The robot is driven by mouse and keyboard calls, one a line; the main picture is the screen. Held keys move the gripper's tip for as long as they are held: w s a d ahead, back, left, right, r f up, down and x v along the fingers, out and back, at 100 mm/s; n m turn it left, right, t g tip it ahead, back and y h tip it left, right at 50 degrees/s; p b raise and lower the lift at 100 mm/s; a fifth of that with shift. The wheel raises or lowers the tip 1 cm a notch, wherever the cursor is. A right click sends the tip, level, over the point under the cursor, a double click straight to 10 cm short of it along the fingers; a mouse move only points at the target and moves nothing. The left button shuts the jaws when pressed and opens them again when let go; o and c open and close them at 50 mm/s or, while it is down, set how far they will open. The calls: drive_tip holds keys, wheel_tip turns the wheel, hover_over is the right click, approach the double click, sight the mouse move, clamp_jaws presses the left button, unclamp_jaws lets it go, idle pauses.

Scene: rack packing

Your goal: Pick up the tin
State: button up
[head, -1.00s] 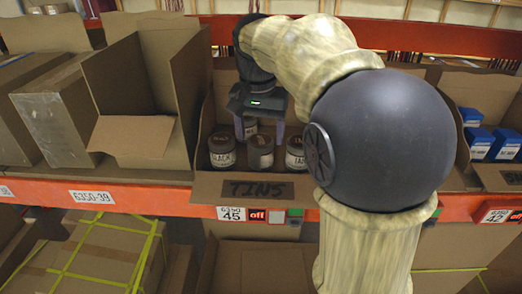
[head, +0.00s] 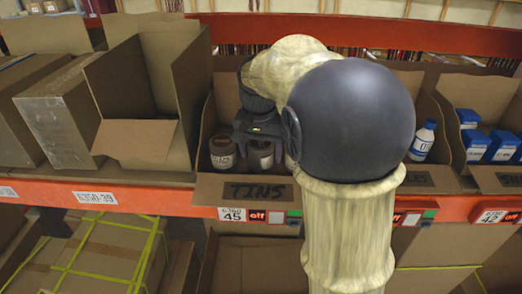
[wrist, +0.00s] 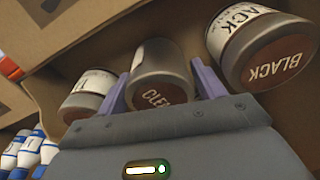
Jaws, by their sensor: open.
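Several tins stand in a cardboard bin marked TINS (head: 245,188). The left tin (head: 222,150) reads BLACK on its lid in the wrist view (wrist: 275,55). The middle tin (head: 260,157) has a brown lid reading "CLE…" in the wrist view (wrist: 158,65), the rest hidden by my gripper. Another tin (wrist: 90,95) stands beside it, mostly hidden behind my arm in the head view. My gripper (wrist: 160,82) is open. Its two purple fingers lie on either side of the middle tin, with nothing visibly gripped.
The bin's cardboard walls rise close around the tins. An open empty box (head: 137,138) stands to the left on the orange shelf (head: 165,200). A white bottle (head: 422,142) and blue boxes (head: 502,146) are in bins to the right. Neighbouring tins sit close to the fingers.

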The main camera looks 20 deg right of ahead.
idle(0.4)
drive_tip(key=c, duration=0.8)
wheel_tip(320, 180, up, 10)
drive_tip(key=shift+r+b, duration=0.1)
drive_tip(key=shift+b, duration=0.75)
